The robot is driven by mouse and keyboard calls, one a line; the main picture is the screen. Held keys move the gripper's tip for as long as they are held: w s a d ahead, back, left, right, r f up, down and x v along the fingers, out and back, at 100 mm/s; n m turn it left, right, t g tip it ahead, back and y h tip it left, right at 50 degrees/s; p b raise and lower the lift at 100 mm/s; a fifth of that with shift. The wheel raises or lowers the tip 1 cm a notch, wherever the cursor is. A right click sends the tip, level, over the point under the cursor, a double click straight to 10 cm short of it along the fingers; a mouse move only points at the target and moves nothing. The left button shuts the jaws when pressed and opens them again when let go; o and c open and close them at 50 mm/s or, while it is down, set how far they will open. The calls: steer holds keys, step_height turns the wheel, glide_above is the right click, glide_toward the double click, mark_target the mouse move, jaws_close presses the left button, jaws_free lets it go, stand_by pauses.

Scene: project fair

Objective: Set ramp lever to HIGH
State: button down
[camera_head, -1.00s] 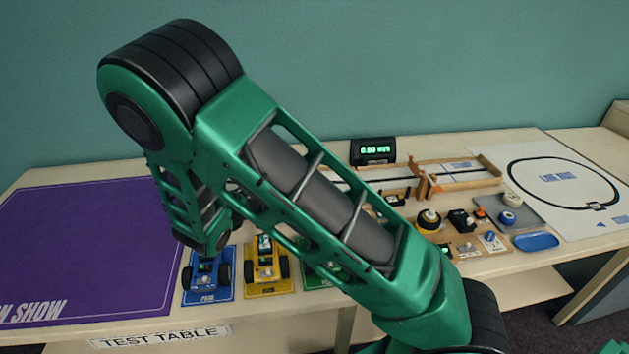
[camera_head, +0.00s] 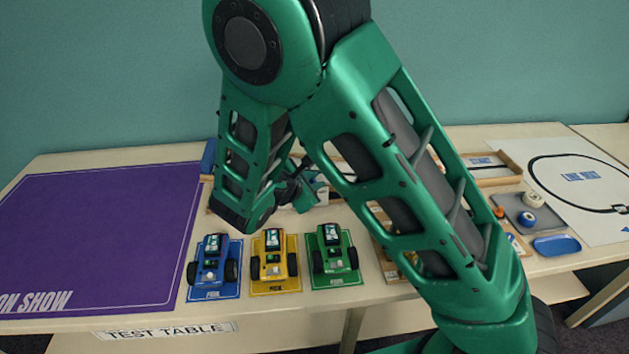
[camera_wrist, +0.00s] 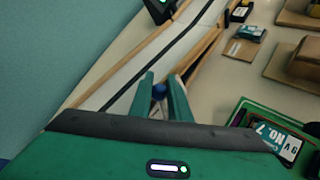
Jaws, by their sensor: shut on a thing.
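The lever's shaft and any HIGH mark are hidden or too small to read. The ramp (camera_wrist: 145,60), a pale track with a black centre line and wooden rails, runs just beside and beyond the fingers. In the head view, my gripper (camera_head: 308,188) is at the back of the table behind the rover cars, partly covered by my arm. The knob cannot be made out there.
Blue (camera_head: 211,262), yellow (camera_head: 273,258) and green (camera_head: 331,255) cars stand on cards in front of my gripper. A purple mat (camera_head: 95,235) covers the left. A grey tray (camera_head: 535,222) and blue dish (camera_head: 557,246) lie right.

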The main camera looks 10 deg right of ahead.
steer(key=shift+w+d+r, duration=0.1)
steer(key=shift+w+r, duration=0.05)
steer(key=c, duration=1.7)
jaws_free()
steer(key=shift+o, duration=0.2)
steer(key=v, duration=1)
steer(key=shift+s+a, duration=0.25)
steer(key=shift+c, duration=0.3)
